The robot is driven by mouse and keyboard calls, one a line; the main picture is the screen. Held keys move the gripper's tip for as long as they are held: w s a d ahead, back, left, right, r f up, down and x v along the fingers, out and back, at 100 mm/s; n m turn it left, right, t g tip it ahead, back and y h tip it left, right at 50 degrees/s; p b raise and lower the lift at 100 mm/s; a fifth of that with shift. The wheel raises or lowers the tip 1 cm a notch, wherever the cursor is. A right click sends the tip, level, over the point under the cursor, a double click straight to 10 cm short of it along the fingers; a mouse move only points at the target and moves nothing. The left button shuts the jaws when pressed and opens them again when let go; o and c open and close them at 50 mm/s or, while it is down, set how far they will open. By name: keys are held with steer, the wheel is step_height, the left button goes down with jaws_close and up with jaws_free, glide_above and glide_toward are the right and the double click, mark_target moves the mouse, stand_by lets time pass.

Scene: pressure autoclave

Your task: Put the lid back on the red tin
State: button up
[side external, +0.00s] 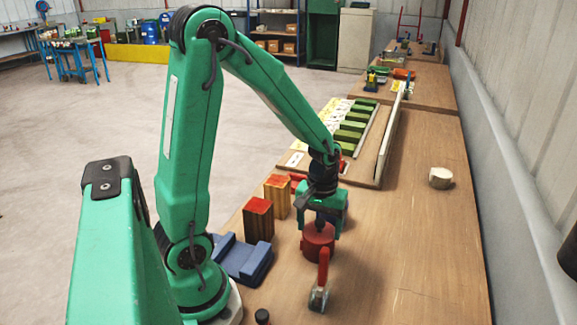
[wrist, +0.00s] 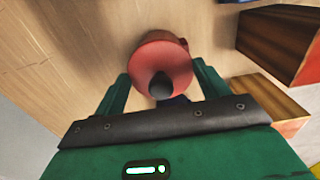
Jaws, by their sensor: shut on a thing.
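The red tin (side external: 318,246) stands upright on the wooden bench, directly below my gripper (side external: 322,215). In the wrist view, a round red lid (wrist: 158,66) with a dark knob (wrist: 160,86) sits between the two green fingers of my gripper (wrist: 163,92). My gripper is shut on the lid, pointing down. The lid lines up with the tin, and I see no clear gap between them. I cannot tell whether the lid is fully seated. The fingers hide part of the tin's top.
A red-handled toggle clamp (side external: 321,278) stands close in front of the tin. A pale round piece (side external: 440,178) lies at the right.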

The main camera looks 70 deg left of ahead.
stand_by(0.3)
steer(key=o, duration=1)
steer(key=shift+o, duration=0.3)
steer(key=shift+r, duration=0.15)
steer(key=shift+r, duration=3.35)
steer(key=shift+c, duration=0.2)
jaws_close()
steer(key=shift+f, duration=1.85)
